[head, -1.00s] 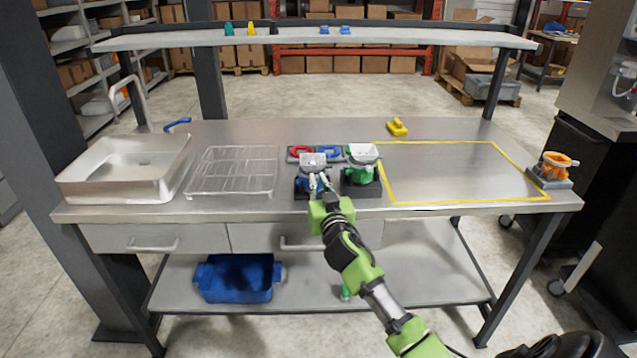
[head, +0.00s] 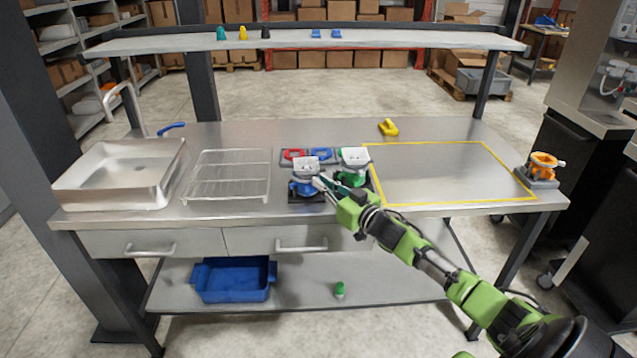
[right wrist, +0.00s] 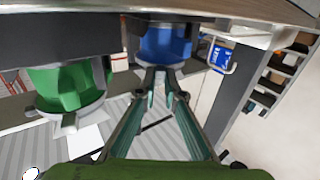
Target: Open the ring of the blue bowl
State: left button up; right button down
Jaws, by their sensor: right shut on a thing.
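The blue bowl (head: 303,190) sits in a dark stand under a white-grey top, near the table's front edge. It also shows in the right wrist view (right wrist: 165,44), with a grey ring at its rim. My right gripper (head: 321,183) reaches it from the right front. In the right wrist view its fingertips (right wrist: 160,72) are close together at the ring's edge, shut on a small grey part of the ring that they mostly hide. My left gripper is not in view.
The green bowl (head: 352,179) stands close on the right, in its own stand. Behind are red (head: 293,155) and blue (head: 322,154) pieces. A wire rack (head: 229,175) and a metal basin (head: 118,175) lie left. The yellow-outlined area (head: 450,170) is clear.

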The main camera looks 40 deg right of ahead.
jog(key=shift+w+d+n+y+b, duration=0.1)
jog(key=shift+d+n+y+b, duration=0.3)
jog(key=shift+y, duration=0.3)
jog(key=shift+d+n+y+b, duration=0.25)
jog(key=shift+n+y, duration=0.25)
jog(key=shift+y, duration=0.2)
jog(key=shift+g+y, duration=0.3)
jog(key=c, duration=2.1)
grip_release()
jog(key=shift+c, duration=0.2)
jog(key=shift+s+d+f, duration=0.1)
jog(key=shift+s, duration=0.45)
jog(key=v, duration=1.1)
